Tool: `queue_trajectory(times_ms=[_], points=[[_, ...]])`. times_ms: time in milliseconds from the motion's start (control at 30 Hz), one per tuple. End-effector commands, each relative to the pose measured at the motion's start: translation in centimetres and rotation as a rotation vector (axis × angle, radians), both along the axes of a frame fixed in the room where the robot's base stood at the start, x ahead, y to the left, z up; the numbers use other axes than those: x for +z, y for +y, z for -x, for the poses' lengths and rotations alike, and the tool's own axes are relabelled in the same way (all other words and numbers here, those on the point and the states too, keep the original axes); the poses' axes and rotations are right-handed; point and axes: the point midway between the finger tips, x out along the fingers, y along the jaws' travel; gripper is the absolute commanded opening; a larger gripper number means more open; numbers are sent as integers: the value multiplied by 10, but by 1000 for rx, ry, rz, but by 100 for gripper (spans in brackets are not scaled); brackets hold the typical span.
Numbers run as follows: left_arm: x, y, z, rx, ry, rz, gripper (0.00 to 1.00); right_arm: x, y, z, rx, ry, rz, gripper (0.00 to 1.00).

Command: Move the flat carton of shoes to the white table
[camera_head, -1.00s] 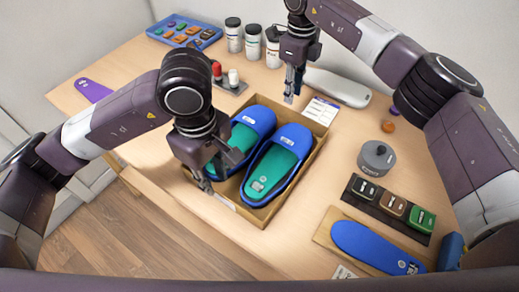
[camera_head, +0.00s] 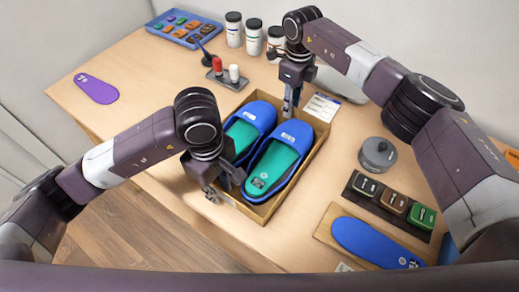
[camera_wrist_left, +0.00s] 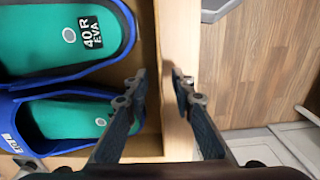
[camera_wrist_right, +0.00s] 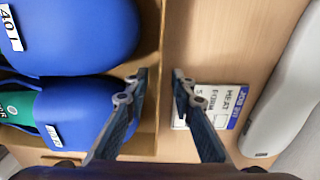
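The flat carton (camera_head: 262,212) lies on the wooden table with two blue shoes (camera_head: 272,165) with green insoles in it. My left gripper (camera_head: 213,193) is at the carton's near left side. In the left wrist view its fingers (camera_wrist_left: 160,82) are apart, one on each side of the carton wall. My right gripper (camera_head: 288,112) is at the carton's far side. In the right wrist view its fingers (camera_wrist_right: 160,82) are also apart, with the carton wall (camera_wrist_right: 155,40) between them. I cannot tell whether any finger touches the wall. No white table shows in these views.
A purple insole (camera_head: 97,88) lies far left.

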Motion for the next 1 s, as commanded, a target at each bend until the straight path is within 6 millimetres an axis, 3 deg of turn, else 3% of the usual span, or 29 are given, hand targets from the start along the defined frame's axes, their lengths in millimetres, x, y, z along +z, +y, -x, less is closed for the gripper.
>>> queue_trajectory(times_ms=[167,400,1000], points=[[0,0,0,0,1,-1,23,0,0,0,0,0,0,23],[0,0,0,0,1,-1,0,0,0,0,0,0,0,0],[4,0,0,0,-1,1,0,5,0,-1,0,-1,0,0]])
